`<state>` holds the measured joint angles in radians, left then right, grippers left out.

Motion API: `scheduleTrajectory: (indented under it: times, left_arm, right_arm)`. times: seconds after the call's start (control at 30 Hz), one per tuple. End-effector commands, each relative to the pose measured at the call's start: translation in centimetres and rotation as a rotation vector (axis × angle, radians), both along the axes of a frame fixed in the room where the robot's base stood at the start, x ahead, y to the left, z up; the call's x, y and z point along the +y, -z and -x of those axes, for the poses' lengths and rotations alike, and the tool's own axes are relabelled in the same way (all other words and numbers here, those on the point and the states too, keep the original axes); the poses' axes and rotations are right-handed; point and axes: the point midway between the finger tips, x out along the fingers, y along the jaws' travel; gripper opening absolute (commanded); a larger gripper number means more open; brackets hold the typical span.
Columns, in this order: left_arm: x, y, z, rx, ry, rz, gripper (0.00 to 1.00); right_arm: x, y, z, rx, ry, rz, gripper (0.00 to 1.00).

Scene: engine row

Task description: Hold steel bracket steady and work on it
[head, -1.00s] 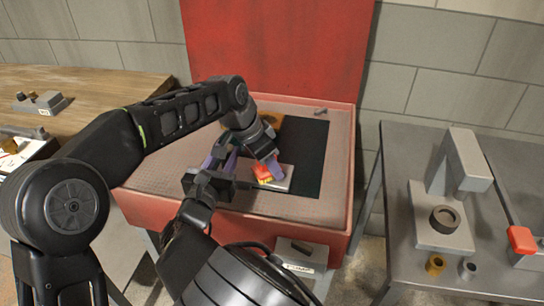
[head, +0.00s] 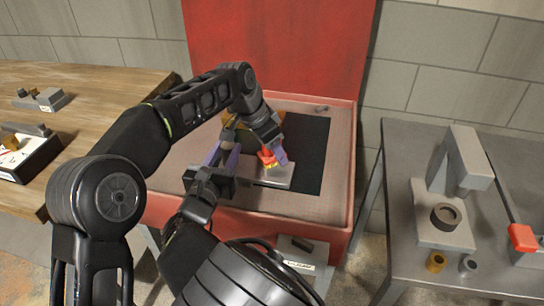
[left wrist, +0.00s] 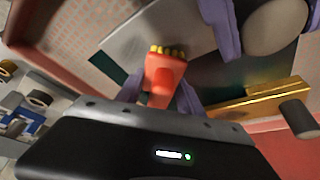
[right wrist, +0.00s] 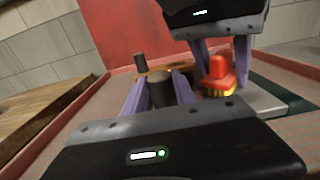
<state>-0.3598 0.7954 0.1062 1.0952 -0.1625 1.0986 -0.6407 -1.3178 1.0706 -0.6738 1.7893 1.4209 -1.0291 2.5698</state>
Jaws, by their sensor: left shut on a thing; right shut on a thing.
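The steel bracket (head: 278,176) is a light grey plate on the dark mat in the red tray; its plate also shows in the left wrist view (left wrist: 150,38). My left gripper (head: 270,148) is shut on a red brush (left wrist: 165,78) with yellow bristles. The brush is over the plate, its bristles at or just above the surface; contact is unclear. My right gripper (right wrist: 160,82) is shut on a dark, rounded upright part (right wrist: 161,94) at the plate's left end, apparently part of the bracket. The fingers hide much of it.
A gold-coloured piece with a grey knob (left wrist: 255,104) lies behind the bracket. The red tray's rim (head: 345,190) surrounds the work. A grey table (head: 400,150) with a press (head: 443,215) stands right, a wooden table (head: 95,85) left. The mat's right side is clear.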

Motion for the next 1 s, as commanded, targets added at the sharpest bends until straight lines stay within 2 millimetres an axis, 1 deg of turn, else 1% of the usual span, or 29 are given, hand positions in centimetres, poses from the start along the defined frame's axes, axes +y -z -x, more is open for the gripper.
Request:
scheduleTrajectory:
  times: [0.03,0.17,0.23,0.93,1.0]
  left_arm:
    - [-0.2,0.1,-0.5,0.000,0.000,0.000,0.06]
    - [-1.3,0.1,0.0,0.002,0.004,-0.001,0.06]
    - [-0.9,0.0,0.7,0.000,0.000,-0.001,0.06]
    - [1.1,0.1,6.8,0.003,0.001,-0.002,0.06]
    - [0.8,0.2,6.0,0.003,0.001,-0.001,0.06]
  right_arm:
    - [0.0,0.0,0.0,-0.001,0.001,0.000,0.00]
    - [0.0,0.0,0.0,-0.001,0.000,0.000,0.00]
    - [0.0,0.0,0.0,-0.001,0.000,0.001,0.00]
    - [0.0,0.0,0.0,-0.001,0.000,0.001,0.00]
    - [0.0,0.0,0.0,-0.001,0.000,0.001,0.00]
